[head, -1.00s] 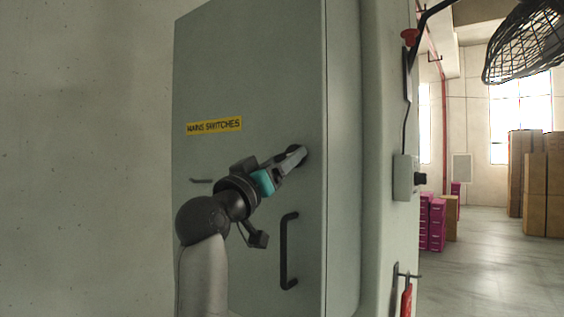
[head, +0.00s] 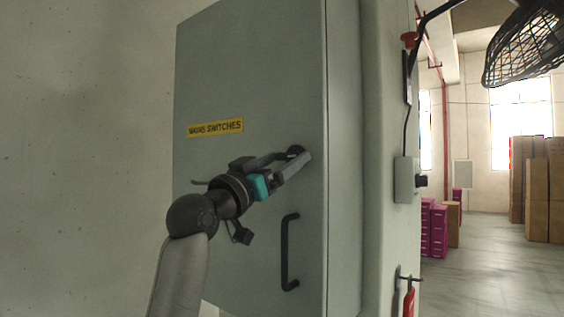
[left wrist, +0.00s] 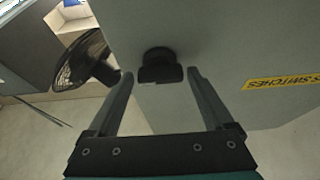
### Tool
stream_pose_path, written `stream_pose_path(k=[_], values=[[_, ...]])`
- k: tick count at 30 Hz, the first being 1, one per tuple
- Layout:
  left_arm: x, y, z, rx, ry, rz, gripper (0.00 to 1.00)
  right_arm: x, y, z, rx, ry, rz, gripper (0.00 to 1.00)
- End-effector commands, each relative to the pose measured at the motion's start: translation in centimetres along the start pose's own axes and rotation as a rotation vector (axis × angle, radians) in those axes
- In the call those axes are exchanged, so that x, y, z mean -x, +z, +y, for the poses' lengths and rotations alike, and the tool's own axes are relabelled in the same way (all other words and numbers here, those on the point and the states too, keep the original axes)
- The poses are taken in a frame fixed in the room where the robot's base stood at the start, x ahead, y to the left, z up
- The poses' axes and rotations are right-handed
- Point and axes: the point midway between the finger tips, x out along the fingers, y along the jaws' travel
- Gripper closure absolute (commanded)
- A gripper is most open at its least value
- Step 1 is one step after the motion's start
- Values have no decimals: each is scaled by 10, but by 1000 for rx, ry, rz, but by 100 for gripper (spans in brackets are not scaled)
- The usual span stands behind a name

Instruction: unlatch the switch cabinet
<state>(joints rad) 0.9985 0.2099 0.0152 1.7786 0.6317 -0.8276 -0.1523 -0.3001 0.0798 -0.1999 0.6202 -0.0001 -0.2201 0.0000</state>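The grey switch cabinet (head: 240,80) has a yellow "MAINS SWITCHES" label (head: 215,127) on its closed door. A dark round latch knob (head: 295,149) sits near the door's right edge, partly hidden by my fingers. In the left wrist view the black knob (left wrist: 160,66) shows between and just beyond my fingertips, with a gap on each side. My left gripper (head: 297,156) is open at the knob; its two fingers also show in the left wrist view (left wrist: 158,74). A black bar handle (head: 285,252) is on the door below the knob. My right gripper is not in view.
A pillar to the right carries a grey control box (head: 405,180) and a red button (head: 409,38). A black cage fan (head: 525,45) hangs at upper right. Pink crates (head: 434,228) and cardboard boxes (head: 535,190) stand farther back on open floor.

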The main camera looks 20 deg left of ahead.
Motion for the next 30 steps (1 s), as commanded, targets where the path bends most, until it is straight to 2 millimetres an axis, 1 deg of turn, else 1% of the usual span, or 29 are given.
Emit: stream_pose_path(k=[1,3,10,14,17,20,30], values=[[0,0,0,1,0,0,7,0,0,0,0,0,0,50],[0,0,0,1,0,0,0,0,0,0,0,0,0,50],[0,0,0,2,-1,-1,0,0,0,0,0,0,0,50],[6,1,-1,1,-2,0,0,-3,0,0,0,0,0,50],[18,2,-1,0,-2,0,0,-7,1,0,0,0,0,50],[34,3,-1,-2,-2,0,0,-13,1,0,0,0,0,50],[101,3,-1,-3,-2,-1,0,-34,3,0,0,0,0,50]])
